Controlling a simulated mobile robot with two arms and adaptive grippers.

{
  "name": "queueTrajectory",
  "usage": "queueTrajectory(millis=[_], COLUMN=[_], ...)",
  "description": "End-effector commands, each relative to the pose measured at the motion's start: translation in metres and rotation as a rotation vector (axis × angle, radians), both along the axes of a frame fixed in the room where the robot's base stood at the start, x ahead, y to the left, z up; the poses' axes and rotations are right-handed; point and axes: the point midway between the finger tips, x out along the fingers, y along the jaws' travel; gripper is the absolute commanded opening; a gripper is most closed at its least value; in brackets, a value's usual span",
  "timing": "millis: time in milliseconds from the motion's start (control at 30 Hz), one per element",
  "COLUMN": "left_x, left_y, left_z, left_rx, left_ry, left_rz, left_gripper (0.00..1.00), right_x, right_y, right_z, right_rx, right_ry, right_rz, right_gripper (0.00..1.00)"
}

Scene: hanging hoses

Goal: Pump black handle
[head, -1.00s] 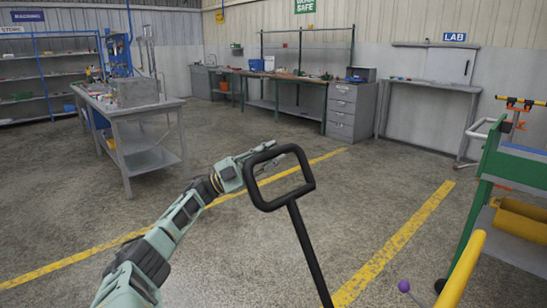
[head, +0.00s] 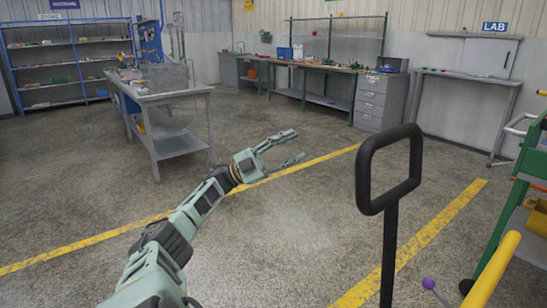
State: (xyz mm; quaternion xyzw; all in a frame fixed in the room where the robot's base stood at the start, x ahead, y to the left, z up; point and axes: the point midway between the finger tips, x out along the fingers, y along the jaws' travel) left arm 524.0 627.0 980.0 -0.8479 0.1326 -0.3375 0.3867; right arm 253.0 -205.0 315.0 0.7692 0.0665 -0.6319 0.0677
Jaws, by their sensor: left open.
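The black handle (head: 364,172) is a rounded loop on a black shaft (head: 388,260), standing nearly upright right of centre in the head view. My left gripper (head: 295,147) is open and empty. It appears to the left of the handle in the picture, with a clear gap between them. The lower end of the shaft is cut off by the frame. My right gripper is not in view.
A yellow bar (head: 492,270) and a purple knob (head: 428,283) are at the lower right. A green cart (head: 520,190) stands at the right edge. A grey workbench (head: 170,98) is at the left. Open floor lies between.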

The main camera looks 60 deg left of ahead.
Motion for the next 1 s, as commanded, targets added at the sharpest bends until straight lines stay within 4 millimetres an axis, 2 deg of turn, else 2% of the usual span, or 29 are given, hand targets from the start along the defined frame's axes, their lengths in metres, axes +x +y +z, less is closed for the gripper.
queueTrajectory(millis=[200, 333, 600, 1000], left_x=[-0.038, -0.054, -0.067, -0.069], left_y=[0.026, 0.037, 0.044, 0.045], left_z=[-0.026, -0.035, -0.044, -0.045], left_rx=[-0.002, -0.002, 0.001, 0.0], left_ry=[0.004, 0.002, 0.003, 0.003], left_rz=[0.004, 0.002, 0.0, -0.001], left_gripper=[0.4, 0.4, 0.4, 0.4], right_x=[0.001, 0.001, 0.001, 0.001], right_y=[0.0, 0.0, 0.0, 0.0], right_z=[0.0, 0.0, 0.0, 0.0], right_rx=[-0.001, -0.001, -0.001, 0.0], right_ry=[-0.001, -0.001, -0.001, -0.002], right_rz=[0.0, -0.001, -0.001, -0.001], right_gripper=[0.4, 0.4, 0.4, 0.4])
